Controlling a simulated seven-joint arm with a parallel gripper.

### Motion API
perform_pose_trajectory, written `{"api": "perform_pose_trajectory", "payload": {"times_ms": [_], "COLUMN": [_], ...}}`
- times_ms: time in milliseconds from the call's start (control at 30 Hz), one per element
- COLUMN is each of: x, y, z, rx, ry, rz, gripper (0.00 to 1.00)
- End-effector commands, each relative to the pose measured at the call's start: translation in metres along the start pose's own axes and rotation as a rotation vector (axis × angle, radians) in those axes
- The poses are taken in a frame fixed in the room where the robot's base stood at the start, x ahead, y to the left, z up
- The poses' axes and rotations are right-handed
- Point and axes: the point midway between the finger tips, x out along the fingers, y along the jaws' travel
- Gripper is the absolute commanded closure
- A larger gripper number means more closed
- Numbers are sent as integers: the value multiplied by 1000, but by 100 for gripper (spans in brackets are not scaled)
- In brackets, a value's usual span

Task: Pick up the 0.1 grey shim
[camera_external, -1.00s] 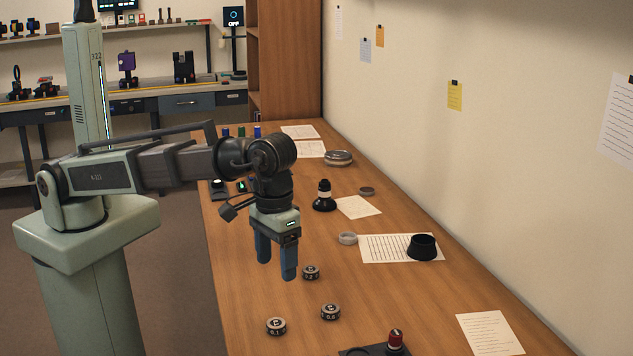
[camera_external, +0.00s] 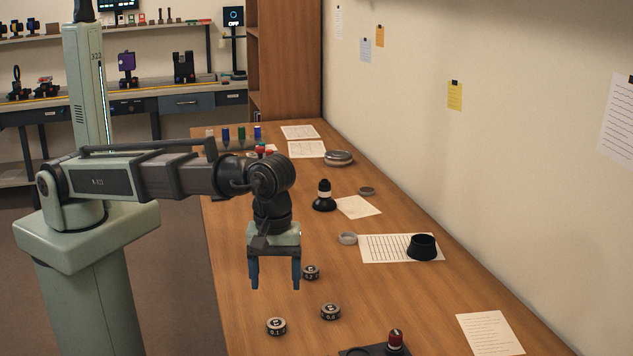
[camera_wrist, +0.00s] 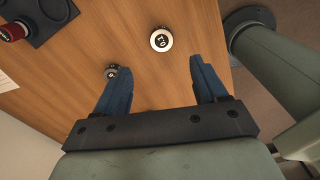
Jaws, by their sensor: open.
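The 0.1 grey shim (camera_external: 276,326) is a small round piece lying on the wooden table near its left edge. In the wrist view the 0.1 shim (camera_wrist: 161,39) lies beyond the fingertips, roughly centred between them. My gripper (camera_external: 275,287) is open and empty, pointing down above the table behind the shim. In the wrist view its two blue fingers (camera_wrist: 157,63) are spread apart. Two similar shims stand nearby: one (camera_external: 330,312) to the right of the 0.1 shim, and another (camera_external: 311,272) beside my right finger. One of them shows in the wrist view (camera_wrist: 112,71) by the left fingertip.
A dark tray with a red-topped tool (camera_external: 395,340) is at the front. A black cup (camera_external: 422,247) stands on paper at right, and a black eyepiece-like part (camera_external: 324,196) stands farther back. The table is clear around the 0.1 shim.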

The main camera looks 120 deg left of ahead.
Motion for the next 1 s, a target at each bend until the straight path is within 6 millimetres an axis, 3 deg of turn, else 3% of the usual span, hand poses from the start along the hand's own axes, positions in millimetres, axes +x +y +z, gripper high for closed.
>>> {"api": "perform_pose_trajectory", "payload": {"times_ms": [300, 667, 1000], "x": [40, 54, 92], "y": [-1, -1, -4], "z": [0, 0, 0], "rx": [2, 2, 2], "ry": [0, 0, 1], "rz": [-1, 0, -1], "gripper": [28, 28, 28]}}
